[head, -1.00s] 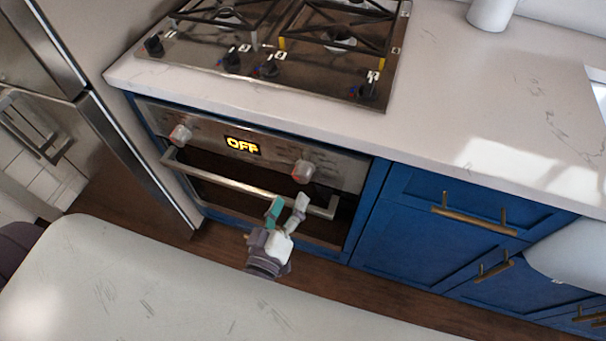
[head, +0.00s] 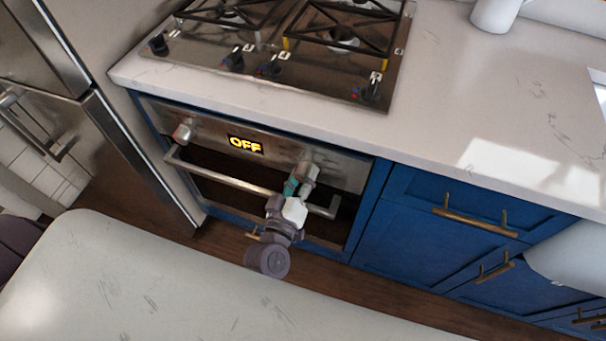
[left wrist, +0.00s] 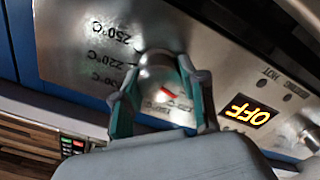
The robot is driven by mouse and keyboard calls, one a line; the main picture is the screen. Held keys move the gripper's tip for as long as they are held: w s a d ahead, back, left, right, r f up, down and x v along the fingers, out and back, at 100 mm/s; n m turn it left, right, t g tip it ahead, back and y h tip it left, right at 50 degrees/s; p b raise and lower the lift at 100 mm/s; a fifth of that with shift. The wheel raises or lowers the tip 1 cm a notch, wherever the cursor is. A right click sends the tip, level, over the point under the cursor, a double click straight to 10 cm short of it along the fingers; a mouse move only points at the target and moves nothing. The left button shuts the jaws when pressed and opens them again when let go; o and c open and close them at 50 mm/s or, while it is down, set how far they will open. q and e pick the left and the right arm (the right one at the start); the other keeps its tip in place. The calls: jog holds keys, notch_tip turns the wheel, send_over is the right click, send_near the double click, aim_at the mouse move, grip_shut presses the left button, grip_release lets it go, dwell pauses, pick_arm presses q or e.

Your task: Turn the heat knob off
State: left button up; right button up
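The oven's right knob (left wrist: 156,66) is metallic and rounded, with temperature markings in °C around it and a red mark at it. In the head view it is mostly hidden by my left gripper (head: 300,178). In the left wrist view my left gripper (left wrist: 158,80) has its green-grey fingers apart, one on each side of the knob; contact is hard to tell. The display (head: 245,144) between the knobs reads OFF. My right gripper is not in view.
The oven handle (head: 225,182) runs below the panel, close to my left gripper. The gas cooktop (head: 270,84) with several black knobs is above. A pale counter (head: 130,285) lies in front; blue drawers (head: 455,215) are to the right.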

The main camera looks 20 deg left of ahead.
pick_arm(q)
jog(key=c, duration=0.5)
jog(key=shift+n, duration=0.4)
jog(key=shift+n+p, duration=0.3)
jog(key=shift+n, duration=2.3)
jog(key=o, duration=1.1)
